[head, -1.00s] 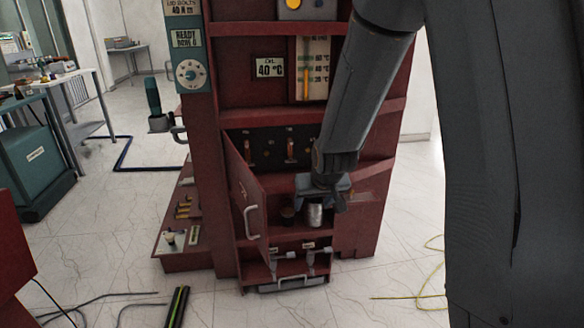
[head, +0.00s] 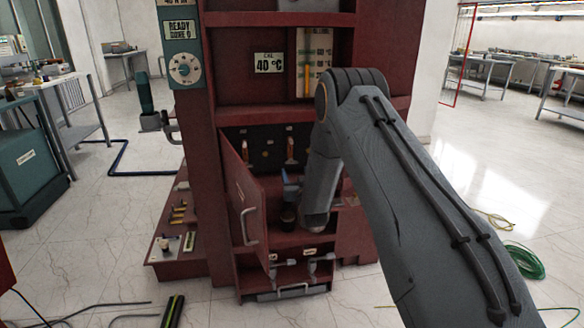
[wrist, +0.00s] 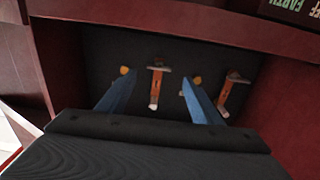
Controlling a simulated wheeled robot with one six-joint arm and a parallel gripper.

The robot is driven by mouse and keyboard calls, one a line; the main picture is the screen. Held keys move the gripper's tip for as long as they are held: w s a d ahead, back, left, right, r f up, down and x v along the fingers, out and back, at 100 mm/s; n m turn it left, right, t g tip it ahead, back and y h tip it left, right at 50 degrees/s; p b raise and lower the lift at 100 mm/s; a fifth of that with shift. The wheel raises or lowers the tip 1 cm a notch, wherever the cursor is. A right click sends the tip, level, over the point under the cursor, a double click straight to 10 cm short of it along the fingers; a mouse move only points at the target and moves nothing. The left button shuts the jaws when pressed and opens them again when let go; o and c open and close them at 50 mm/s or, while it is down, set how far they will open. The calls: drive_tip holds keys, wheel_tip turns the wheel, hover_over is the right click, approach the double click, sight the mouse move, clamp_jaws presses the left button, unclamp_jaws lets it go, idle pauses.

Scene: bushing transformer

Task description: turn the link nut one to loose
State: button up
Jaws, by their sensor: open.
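A black panel (head: 268,160) sits at the back of the red cabinet's open compartment. Two copper links (wrist: 157,85) (wrist: 232,92) hang on it in the wrist view, with small yellow-orange nut-like knobs (wrist: 124,70) (wrist: 197,80) beside them. I cannot tell which of these is link nut one. My gripper (wrist: 158,80) is open, with its blue fingers pointing at the panel. The left copper link shows between the fingers, and each fingertip appears close to a knob; contact cannot be told. In the head view my gripper (head: 290,185) is partly hidden by my wrist.
The red cabinet door (head: 243,200) stands open to the left of my gripper. A dark cylinder (head: 288,217) stands on the shelf below. A red shelf edge runs above the panel, and a red side wall (wrist: 297,120) is on the right.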

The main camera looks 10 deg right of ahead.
sight(291, 162)
drive_tip(key=shift+w, duration=3.5)
drive_tip(key=c, duration=1.1)
drive_tip(key=shift+o, duration=0.2)
